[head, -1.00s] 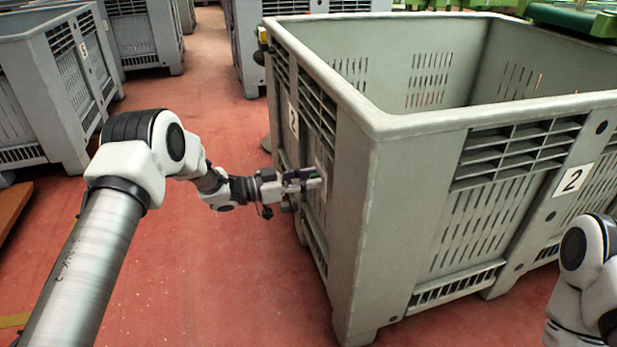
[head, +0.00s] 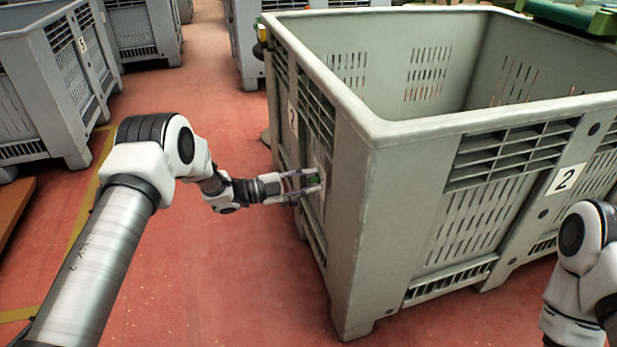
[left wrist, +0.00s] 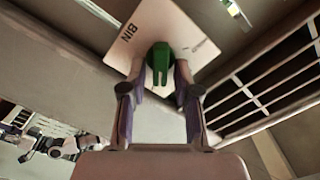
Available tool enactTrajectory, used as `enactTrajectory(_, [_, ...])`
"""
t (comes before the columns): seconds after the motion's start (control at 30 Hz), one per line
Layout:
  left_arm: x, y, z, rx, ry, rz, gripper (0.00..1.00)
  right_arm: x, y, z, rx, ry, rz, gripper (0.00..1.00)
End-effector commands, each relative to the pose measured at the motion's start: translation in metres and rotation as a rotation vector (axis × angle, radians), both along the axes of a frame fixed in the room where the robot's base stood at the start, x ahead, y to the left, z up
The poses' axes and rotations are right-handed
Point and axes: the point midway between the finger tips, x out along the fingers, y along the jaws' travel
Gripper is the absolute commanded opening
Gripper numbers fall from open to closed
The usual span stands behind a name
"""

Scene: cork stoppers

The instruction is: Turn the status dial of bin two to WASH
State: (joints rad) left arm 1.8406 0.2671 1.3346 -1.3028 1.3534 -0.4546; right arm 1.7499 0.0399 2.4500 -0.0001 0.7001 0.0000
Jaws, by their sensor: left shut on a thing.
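Bin two (head: 352,200) is a large grey slatted crate with a "2" label on its left side and another on its front. Its status dial (left wrist: 160,58) is a green knob on a white plate (left wrist: 185,28) marked "BIN"; the other lettering is too small to read. The dial also shows small in the head view (head: 312,180), low on the bin's left side. My left gripper (head: 313,182) is at that side with its fingers shut on the dial, one on each side of it (left wrist: 160,85). My right gripper is out of view.
My right arm (head: 585,250) is at the right edge, close to the bin's front. Another grey bin marked 5 (head: 70,90) stands at the left, with more bins behind. The red floor (head: 220,280) between it and bin two is clear.

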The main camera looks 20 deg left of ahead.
Motion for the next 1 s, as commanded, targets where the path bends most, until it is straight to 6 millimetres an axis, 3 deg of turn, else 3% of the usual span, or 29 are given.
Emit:
enactTrajectory(0.3, [-0.0006,-0.0004,-0.0011,0.072,-0.107,0.0,0.0,0.0,0.0,0.0036,0.0,0.0,0.0,0.4])
enactTrajectory(0.8, [-0.0008,-0.0005,-0.0017,0.086,-0.127,0.0,0.0,0.0,0.0,0.0039,0.0,0.0,0.0,0.4])
enactTrajectory(0.83, [-0.0008,-0.0005,-0.0017,0.086,-0.127,0.0,0.34,0.0,0.0,0.0039,0.0,0.0,0.0,0.4])
enactTrajectory(0.87, [-0.0008,-0.0005,-0.0017,0.086,-0.126,-0.001,0.4,0.0,0.0,0.0039,0.0,0.0,0.0,0.4])
enactTrajectory(1.0, [-0.0008,-0.0005,-0.0017,0.086,-0.127,0.0,0.4,0.0,0.0,0.0039,0.0,0.0,0.0,0.4])
